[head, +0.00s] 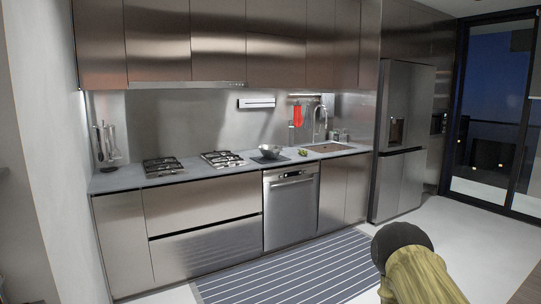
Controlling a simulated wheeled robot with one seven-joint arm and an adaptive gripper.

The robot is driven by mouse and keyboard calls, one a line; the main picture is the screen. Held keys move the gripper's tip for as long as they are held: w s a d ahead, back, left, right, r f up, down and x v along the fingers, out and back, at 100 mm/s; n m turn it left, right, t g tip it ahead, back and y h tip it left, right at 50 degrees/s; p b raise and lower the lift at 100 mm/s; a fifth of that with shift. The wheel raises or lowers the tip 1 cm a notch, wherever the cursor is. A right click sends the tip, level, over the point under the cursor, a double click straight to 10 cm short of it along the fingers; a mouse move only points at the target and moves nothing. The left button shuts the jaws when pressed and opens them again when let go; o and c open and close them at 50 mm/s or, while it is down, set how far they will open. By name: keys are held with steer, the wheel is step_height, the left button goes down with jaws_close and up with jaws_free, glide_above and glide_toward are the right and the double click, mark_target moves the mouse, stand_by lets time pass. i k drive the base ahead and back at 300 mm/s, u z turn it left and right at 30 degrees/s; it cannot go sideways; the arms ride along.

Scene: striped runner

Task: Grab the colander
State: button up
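A metallic bowl-shaped vessel, which looks like the colander (270,151), sits on the grey counter (130,182) between the gas burners and the sink. It is small in the picture, and I cannot make out holes in it. It stands upright at the back of a dark flat board or mat (284,158). My gripper is not in view, so I cannot tell whether it is open or shut. Nothing hides the colander from the head camera.
Gas burners (223,158) lie left of the colander, a small green item (303,153) and the sink (328,148) right of it. A dishwasher (291,207) is below. A striped runner (285,271) covers the floor in front. A fridge (402,139) stands right.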

mark_target(270, 153)
steer(key=u, duration=0.3)
steer(key=i, duration=4.1)
steer(key=z, duration=0.25)
steer(key=i, duration=1.55)
steer(key=z, duration=0.1)
